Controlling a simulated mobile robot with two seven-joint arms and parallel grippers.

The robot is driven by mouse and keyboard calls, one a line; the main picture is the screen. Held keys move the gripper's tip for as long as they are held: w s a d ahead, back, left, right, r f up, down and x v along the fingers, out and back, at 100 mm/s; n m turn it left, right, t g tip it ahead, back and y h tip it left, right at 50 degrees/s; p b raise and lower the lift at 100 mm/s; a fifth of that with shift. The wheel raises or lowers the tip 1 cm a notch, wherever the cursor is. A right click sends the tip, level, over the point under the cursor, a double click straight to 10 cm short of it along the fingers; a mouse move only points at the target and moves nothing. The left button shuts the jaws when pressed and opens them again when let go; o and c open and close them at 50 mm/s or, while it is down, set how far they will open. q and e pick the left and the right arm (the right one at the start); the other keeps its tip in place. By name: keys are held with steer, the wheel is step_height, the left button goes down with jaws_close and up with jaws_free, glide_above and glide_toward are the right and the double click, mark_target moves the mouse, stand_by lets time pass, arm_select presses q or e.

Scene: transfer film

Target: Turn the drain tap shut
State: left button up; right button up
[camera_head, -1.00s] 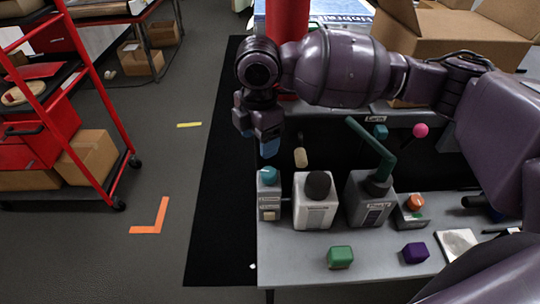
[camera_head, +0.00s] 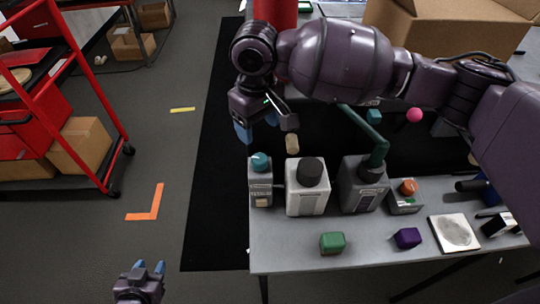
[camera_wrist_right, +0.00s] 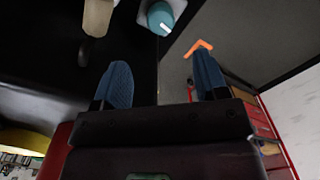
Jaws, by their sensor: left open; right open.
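A beige rounded handle (camera_head: 292,143), which looks like the drain tap's lever, hangs below the back shelf; its mount is hidden behind my right gripper. It shows with a dark stem in the right wrist view (camera_wrist_right: 97,17). My right gripper (camera_head: 258,126) is open and empty, close to the handle, just up and left of it in the head view. Its blue fingers (camera_wrist_right: 160,82) are apart in the wrist view, with the handle beyond them. A red drum (camera_head: 275,12) stands behind the right wrist. My left gripper (camera_head: 149,268) is open and empty at the bottom left, over the floor.
A teal-capped bottle (camera_head: 261,183), a white jug (camera_head: 306,199) and a grey pump can (camera_head: 360,190) stand on the grey table (camera_head: 290,255) below the handle. A green block (camera_head: 332,243) and a purple block (camera_head: 407,238) lie in front. A red cart (camera_head: 118,120) stands left.

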mark_target(260, 158)
steer(key=shift+m, duration=0.9)
step_height(260, 158, down, 11)
steer(key=shift+r+p, duration=0.1)
steer(key=shift+p, duration=0.35)
steer(key=c, duration=0.9)
steer(key=shift+n, duration=1.5)
steer(key=shift+c, duration=0.2)
steer(key=o, duration=0.9)
steer(key=shift+o, duration=0.2)
steer(key=shift+r, duration=0.1)
